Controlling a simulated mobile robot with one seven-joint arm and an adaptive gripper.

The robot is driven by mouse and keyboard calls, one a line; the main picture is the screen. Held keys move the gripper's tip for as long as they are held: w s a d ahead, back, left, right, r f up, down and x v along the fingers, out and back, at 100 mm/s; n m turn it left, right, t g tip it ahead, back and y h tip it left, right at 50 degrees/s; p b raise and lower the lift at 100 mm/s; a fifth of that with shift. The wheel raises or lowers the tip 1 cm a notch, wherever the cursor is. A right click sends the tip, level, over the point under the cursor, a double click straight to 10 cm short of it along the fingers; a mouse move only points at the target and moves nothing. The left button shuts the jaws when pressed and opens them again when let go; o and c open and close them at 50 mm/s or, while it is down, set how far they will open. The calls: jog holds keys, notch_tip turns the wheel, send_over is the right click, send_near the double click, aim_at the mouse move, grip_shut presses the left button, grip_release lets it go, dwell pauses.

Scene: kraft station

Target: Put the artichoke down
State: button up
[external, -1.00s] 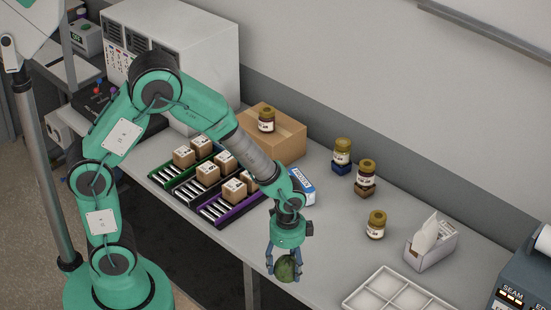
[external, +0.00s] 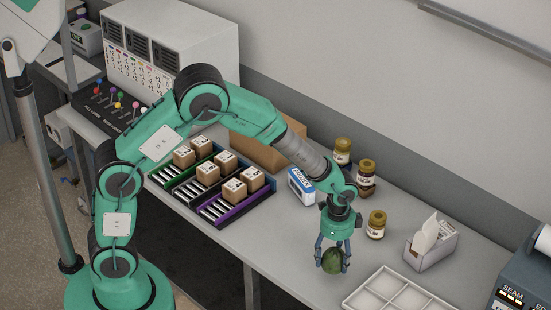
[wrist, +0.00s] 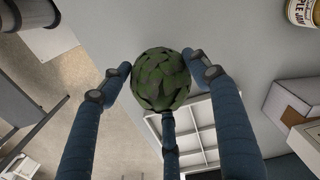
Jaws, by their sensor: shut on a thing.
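The artichoke (external: 335,261) is a round green vegetable with overlapping scales. My gripper (external: 333,258) is shut on it, with its blue fingers around its sides. In the wrist view the artichoke (wrist: 160,79) sits between the fingertips of my gripper (wrist: 160,78). It appears to be held over the grey bench (external: 275,255), near the bench's front edge. How high it hangs above the bench I cannot tell.
A white compartment tray (external: 352,300) lies to the lower right. A jar (external: 376,226) and a tissue box (external: 432,250) stand to the right. A blue-and-white box (external: 300,187) and coloured racks with small cartons (external: 235,190) are to the left. Bench around the tray's left is clear.

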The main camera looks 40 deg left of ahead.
aim_at(335, 265)
jog(key=shift+w+d, duration=0.2)
jog(key=shift+w, duration=0.1)
jog(key=shift+f, duration=0.15)
jog(key=shift+f+b, duration=0.35)
jog(key=shift+f, duration=1.3)
jog(key=shift+f, duration=0.15)
jog(key=o, duration=1.3)
notch_tip(335, 265, up, 12)
jog(key=shift+r+p, duration=0.2)
jog(key=shift+p, duration=0.7)
